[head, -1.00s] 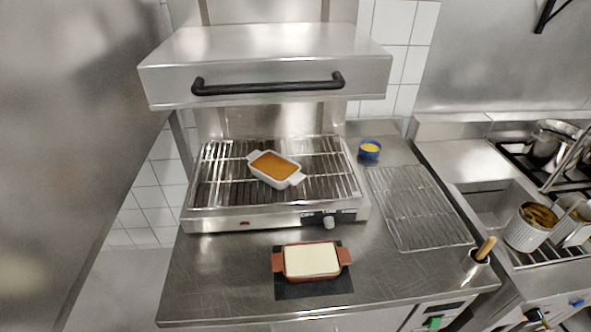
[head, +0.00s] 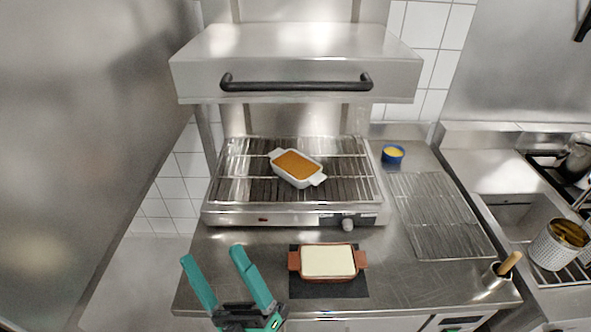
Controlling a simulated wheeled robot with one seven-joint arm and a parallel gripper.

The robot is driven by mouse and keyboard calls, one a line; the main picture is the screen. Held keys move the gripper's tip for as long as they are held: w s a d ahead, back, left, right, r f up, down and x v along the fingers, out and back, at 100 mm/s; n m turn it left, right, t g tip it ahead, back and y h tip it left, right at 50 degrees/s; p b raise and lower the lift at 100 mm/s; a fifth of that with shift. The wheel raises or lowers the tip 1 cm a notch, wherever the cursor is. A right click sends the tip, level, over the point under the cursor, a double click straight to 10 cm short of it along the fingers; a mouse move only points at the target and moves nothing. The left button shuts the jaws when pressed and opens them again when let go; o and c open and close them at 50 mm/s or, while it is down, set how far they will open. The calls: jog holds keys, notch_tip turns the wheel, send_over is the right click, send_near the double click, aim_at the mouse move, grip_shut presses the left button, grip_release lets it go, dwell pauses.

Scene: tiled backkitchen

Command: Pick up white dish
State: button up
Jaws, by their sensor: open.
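The white dish (head: 307,182) is a small rectangular baking dish with two end handles and an orange-brown filling. It sits on the grill rack (head: 235,172) of the salamander, turned at a slant, beneath the raised hood. My gripper (head: 212,258) shows at the lower left with two teal fingers spread apart and nothing between them. It is in front of the counter's near left part, well short of the white dish and to its left.
A terracotta dish (head: 360,259) with a pale filling rests on a black mat (head: 330,290) at the counter front. The hood (head: 300,72) with its black handle overhangs the rack.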

jog(key=w+a+n+g+y, duration=0.1)
jog(key=w+a+n+g, duration=0.3)
jog(key=n+g, duration=0.6)
jog(key=w+a+n+g, duration=0.3)
jog(key=w+n+g, duration=0.2)
jog(key=n+g, duration=0.5)
jog(key=w+d+f+n+t+h, duration=0.2)
jog(key=w+d+f+t+h, duration=0.25)
jog(key=w+d+h, duration=0.75)
jog(key=w+d+r+m+h, duration=0.1)
jog(key=w+d+h, duration=0.15)
jog(key=d, duration=0.55)
jog(key=w+d+m+h, duration=0.1)
jog(key=w+d+h, duration=0.15)
jog(key=d, duration=0.45)
send_near(296, 164)
jog(key=x, duration=0.3)
jog(key=shift+a+f, duration=0.2)
jog(key=shift+f, duration=0.1)
jog(key=shift+t, duration=0.25)
jog(key=x, duration=0.5)
jog(key=shift+d, duration=0.1)
jog(key=shift+c, duration=0.6)
